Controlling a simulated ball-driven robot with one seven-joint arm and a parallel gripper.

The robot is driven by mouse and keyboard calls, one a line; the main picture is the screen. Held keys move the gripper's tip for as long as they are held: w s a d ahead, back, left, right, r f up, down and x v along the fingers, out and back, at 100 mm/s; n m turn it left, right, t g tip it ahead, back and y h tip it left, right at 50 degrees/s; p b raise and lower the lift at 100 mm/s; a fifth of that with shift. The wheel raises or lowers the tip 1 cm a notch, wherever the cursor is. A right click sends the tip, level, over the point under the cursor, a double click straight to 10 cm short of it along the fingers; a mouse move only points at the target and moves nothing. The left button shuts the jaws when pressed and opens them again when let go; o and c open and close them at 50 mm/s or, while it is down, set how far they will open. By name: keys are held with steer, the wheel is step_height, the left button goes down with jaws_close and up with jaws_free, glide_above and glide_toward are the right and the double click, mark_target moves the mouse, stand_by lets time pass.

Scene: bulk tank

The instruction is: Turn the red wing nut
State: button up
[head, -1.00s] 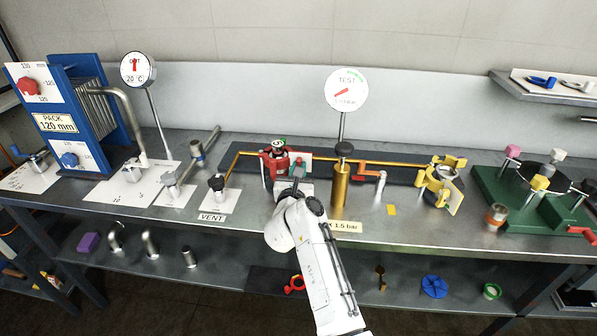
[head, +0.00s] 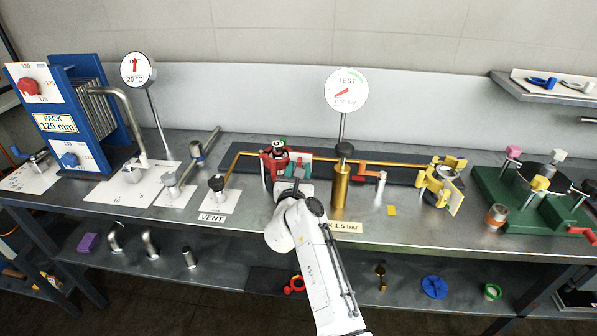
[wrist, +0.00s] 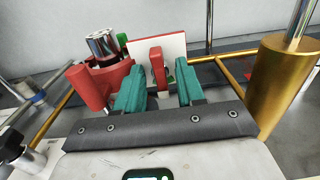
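The red wing nut shows in the wrist view as an upright flat red wing (wrist: 157,68) in front of a white plate. My gripper (wrist: 160,85) has two teal fingers, one on each side of the wing. The fingers are apart, with a gap visible beside the wing, so the gripper looks open around it and not clamped. In the head view my gripper (head: 299,165) is at the red clamp (head: 274,162) on the bench, and the wing nut is small and mostly hidden there.
A red cylinder (wrist: 88,88) is close to the left finger. A brass cylinder (head: 341,184) with a black knob stands to the right. A brass pipe (head: 245,154) runs behind my gripper. A black-knobbed valve (head: 217,184) stands to the left.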

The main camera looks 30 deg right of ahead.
steer(key=shift+s+a, duration=0.1)
steer(key=v, duration=1)
steer(key=shift+s+a, duration=0.2)
